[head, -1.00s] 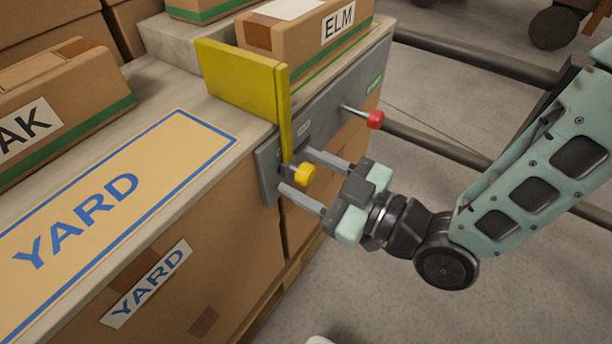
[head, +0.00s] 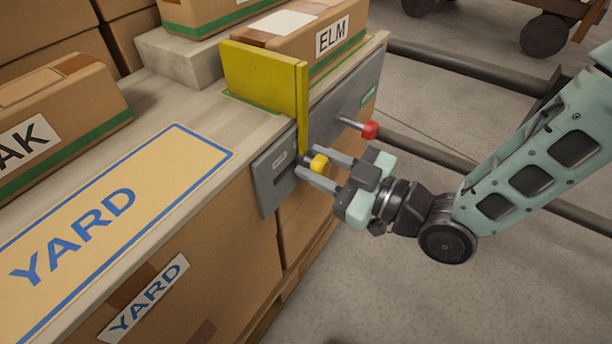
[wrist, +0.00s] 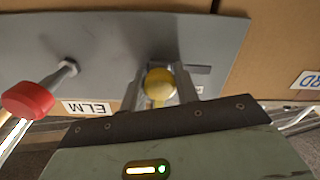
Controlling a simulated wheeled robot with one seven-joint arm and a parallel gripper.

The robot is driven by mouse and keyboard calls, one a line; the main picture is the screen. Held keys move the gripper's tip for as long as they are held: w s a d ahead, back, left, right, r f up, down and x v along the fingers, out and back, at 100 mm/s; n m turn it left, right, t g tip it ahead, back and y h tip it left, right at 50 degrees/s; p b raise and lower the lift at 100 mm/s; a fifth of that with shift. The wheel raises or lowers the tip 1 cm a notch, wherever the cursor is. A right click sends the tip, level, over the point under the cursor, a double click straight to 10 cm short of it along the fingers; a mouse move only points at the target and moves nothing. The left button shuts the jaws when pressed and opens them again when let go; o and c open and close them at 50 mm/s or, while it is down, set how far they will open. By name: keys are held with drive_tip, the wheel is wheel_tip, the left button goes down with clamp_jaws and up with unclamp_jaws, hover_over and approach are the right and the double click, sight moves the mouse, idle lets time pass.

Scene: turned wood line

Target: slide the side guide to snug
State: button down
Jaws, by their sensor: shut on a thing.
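The yellow side guide (head: 262,78) stands upright on the bench top, its near end at the grey plate (head: 275,182) on the bench front. In the head view it looks close against the ELM box (head: 283,32); whether they touch I cannot tell. My gripper (head: 318,166) is shut on the yellow knob (head: 320,162) below the guide. In the wrist view the knob (wrist: 159,83) sits between my two fingers, in front of the grey plate.
A red knob (head: 369,130) on a rod sticks out of the plate to the right of my gripper. A blue-framed YARD panel (head: 200,152) lies on the bench top at left. Another carton (head: 60,118) stands at far left. Dark rails (head: 470,68) run behind my arm.

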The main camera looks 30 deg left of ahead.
drive_tip(key=shift+w, duration=0.3)
drive_tip(key=c, duration=1.1)
unclamp_jaws()
drive_tip(key=shift+w, duration=0.1)
drive_tip(key=shift+o, duration=0.2)
drive_tip(key=shift+s+d, duration=0.1)
drive_tip(key=shift+s, duration=0.1)
drive_tip(key=s+d+p, duration=0.1)
drive_tip(key=d+p, duration=0.3)
drive_tip(key=d, duration=1.3)
drive_tip(key=shift+s+d+p, duration=0.15)
drive_tip(key=shift+s+p, duration=0.05)
drive_tip(key=shift+p, duration=0.2)
